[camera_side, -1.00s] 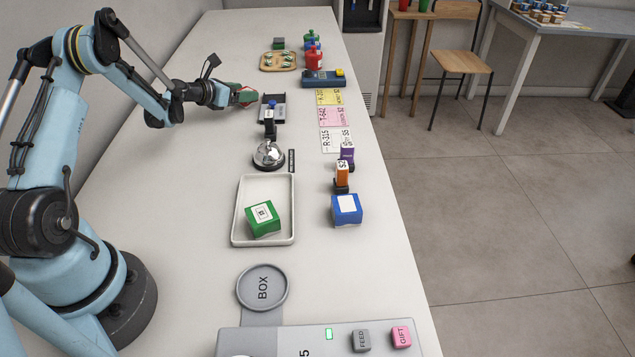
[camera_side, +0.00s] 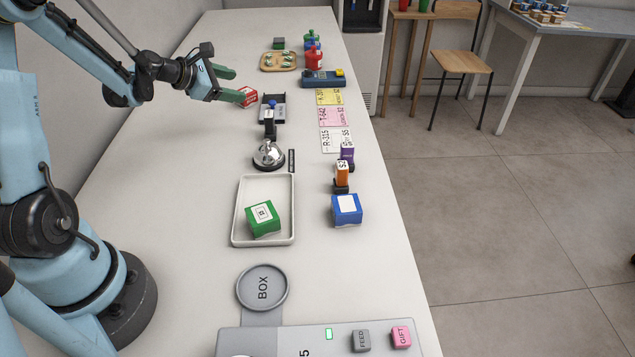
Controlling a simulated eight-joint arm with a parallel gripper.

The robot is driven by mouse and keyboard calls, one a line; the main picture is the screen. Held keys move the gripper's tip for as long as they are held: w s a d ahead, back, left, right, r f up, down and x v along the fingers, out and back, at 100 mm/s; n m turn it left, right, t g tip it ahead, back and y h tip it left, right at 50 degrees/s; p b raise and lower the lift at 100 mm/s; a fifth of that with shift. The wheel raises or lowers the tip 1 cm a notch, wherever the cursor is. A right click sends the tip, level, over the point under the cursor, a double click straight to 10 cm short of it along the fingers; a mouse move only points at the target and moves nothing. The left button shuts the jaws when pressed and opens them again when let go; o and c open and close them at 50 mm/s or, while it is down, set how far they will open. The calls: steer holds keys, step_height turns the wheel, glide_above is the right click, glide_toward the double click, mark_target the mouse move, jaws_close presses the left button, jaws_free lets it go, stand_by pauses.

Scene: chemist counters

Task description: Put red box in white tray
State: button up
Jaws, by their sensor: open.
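The red box (camera_side: 249,97) stands on the counter toward the far left, left of a small dark-grey device. My gripper (camera_side: 234,85) is open, its green fingers pointing right at the red box. The nearer finger overlaps the box's left edge in the picture; I cannot tell whether it touches. The white tray (camera_side: 240,230) lies in the middle of the counter, nearer the camera. A green box (camera_side: 263,219) with a white label sits in the tray's near part; the tray's far part is empty.
A silver bell (camera_side: 268,155) stands just beyond the tray. A blue box (camera_side: 346,210) and orange (camera_side: 342,174) and purple (camera_side: 347,153) stamps stand to its right. A dark-grey device (camera_side: 272,108) is right of the red box. The counter left of the tray is clear.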

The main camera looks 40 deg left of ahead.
steer(key=s+d+r+m+g, duration=0.2)
steer(key=d+r+m, duration=0.1)
steer(key=d+m, duration=0.45)
steer(key=s+d+r+m+g, duration=0.1)
steer(key=s+d+r+m, duration=0.15)
steer(key=d+m, duration=0.45)
steer(key=s+d+m+g+y, duration=0.1)
steer(key=s+d+m, duration=0.8)
steer(key=m, duration=0.5)
steer(key=shift+s+d+f+g, duration=0.2)
steer(key=shift+s+f+g, duration=0.1)
steer(key=shift+s, duration=0.8)
steer(key=o, duration=0.3)
steer(key=shift+s+m, duration=0.2)
steer(key=shift+m, duration=0.15)
steer(key=shift+w, duration=0.1)
